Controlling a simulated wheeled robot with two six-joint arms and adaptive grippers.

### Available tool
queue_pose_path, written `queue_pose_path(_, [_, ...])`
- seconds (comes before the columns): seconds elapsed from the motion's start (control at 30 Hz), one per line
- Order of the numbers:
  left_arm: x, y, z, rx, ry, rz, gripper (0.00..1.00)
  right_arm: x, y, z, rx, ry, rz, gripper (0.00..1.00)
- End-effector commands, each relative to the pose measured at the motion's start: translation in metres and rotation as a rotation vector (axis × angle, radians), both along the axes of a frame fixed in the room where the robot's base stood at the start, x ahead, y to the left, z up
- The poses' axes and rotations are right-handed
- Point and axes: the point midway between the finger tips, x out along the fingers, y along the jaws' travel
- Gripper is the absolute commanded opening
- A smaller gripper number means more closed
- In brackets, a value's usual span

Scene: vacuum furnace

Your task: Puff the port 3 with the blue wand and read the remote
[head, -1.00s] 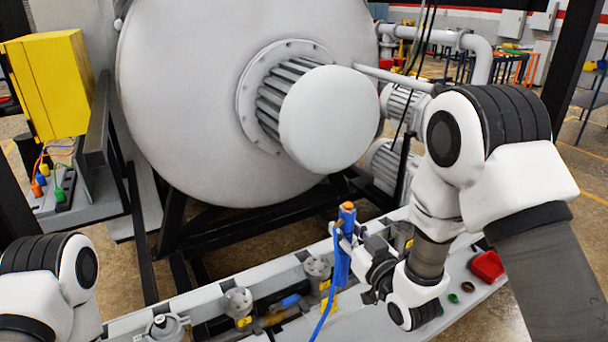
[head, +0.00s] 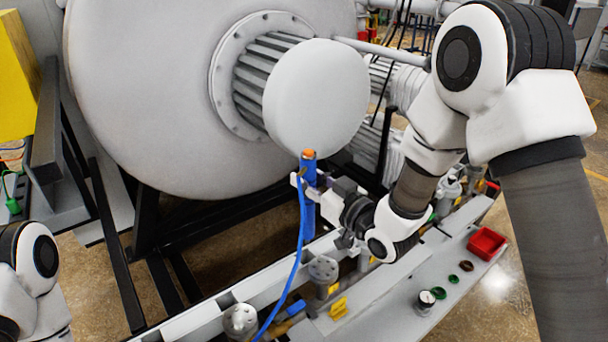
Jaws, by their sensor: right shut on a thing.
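The blue wand (head: 309,205) has an orange top and a blue hose trailing down to the lower left. My right gripper (head: 308,190) is shut on it and holds it roughly upright above the grey bench rail, in front of the large furnace door. Grey capped ports (head: 323,270) (head: 240,320) stand along the bench with yellow tags; I cannot read their numbers. The wand's lower end is near the rail behind the ports, and I cannot tell if it touches anything. The remote is not clearly identifiable. My left arm shows at the lower left, but its gripper is out of view.
The furnace door (head: 150,90) with its white round hub (head: 318,97) fills the back. A red bin (head: 486,243), green and dark rings and a small gauge (head: 426,298) sit on the bench's right side. A yellow box (head: 15,75) stands at left.

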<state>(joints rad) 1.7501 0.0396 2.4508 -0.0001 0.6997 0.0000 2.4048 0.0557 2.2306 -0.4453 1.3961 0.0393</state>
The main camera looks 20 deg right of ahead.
Motion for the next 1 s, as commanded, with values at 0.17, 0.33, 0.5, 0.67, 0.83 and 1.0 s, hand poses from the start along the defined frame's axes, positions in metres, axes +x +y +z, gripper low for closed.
queue_pose_path(0.17, [0.0, 0.0, -0.012, 0.0, -0.001, 0.0, 0.4, 0.0, 0.0, -0.016, -0.001, 0.0, 0.0, 0.0])
queue_pose_path(0.33, [0.0, 0.0, -0.02, 0.0, -0.001, 0.0, 0.4, 0.0, 0.0, -0.028, -0.001, 0.0, 0.0, 0.0])
queue_pose_path(0.5, [0.0, 0.0, -0.028, 0.0, -0.001, 0.0, 0.4, 0.0, 0.0, -0.04, -0.001, -0.001, 0.0, 0.0])
queue_pose_path(0.67, [0.0, 0.0, -0.035, 0.0, -0.001, 0.0, 0.4, 0.001, 0.0, -0.052, -0.001, -0.001, 0.0, 0.0])
queue_pose_path(0.83, [0.001, 0.0, -0.043, 0.0, -0.001, 0.0, 0.4, 0.001, 0.0, -0.064, -0.001, 0.0, 0.0, 0.0])
queue_pose_path(1.0, [0.001, 0.0, -0.051, 0.0, -0.001, 0.0, 0.4, 0.001, 0.0, -0.076, -0.001, -0.001, 0.0, 0.0])
